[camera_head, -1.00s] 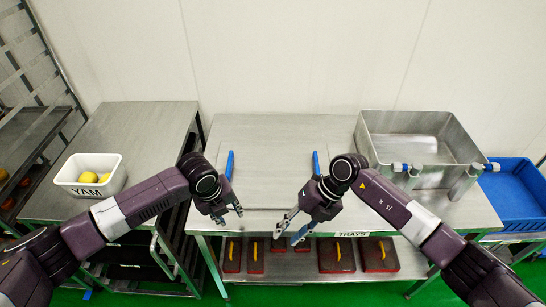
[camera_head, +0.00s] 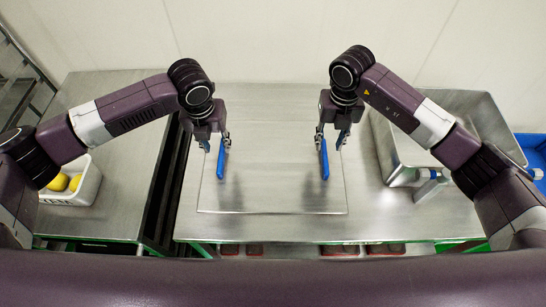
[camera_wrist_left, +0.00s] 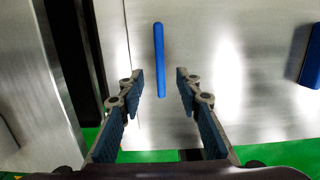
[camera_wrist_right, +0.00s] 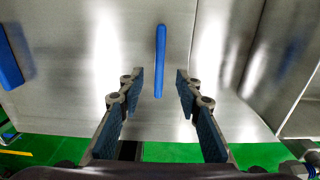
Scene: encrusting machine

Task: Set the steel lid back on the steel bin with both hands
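The steel lid (camera_head: 272,195) lies flat on the steel table, with a blue handle on its left side (camera_head: 221,160) and one on its right side (camera_head: 324,160). The steel bin (camera_head: 400,140) stands open to the right, partly hidden behind my right arm. My left gripper (camera_head: 216,142) is open above the left handle, which shows between and beyond its fingers in the left wrist view (camera_wrist_left: 159,60). My right gripper (camera_head: 333,138) is open above the right handle, which shows likewise in the right wrist view (camera_wrist_right: 160,60). Neither gripper appears to touch a handle.
A white tub (camera_head: 84,188) with yellow fruit stands on a separate table (camera_head: 115,195) at the left. A blue tray (camera_head: 535,148) is at the far right, beyond the bin. Red trays (camera_head: 340,249) lie on the shelf below. The table around the lid is clear.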

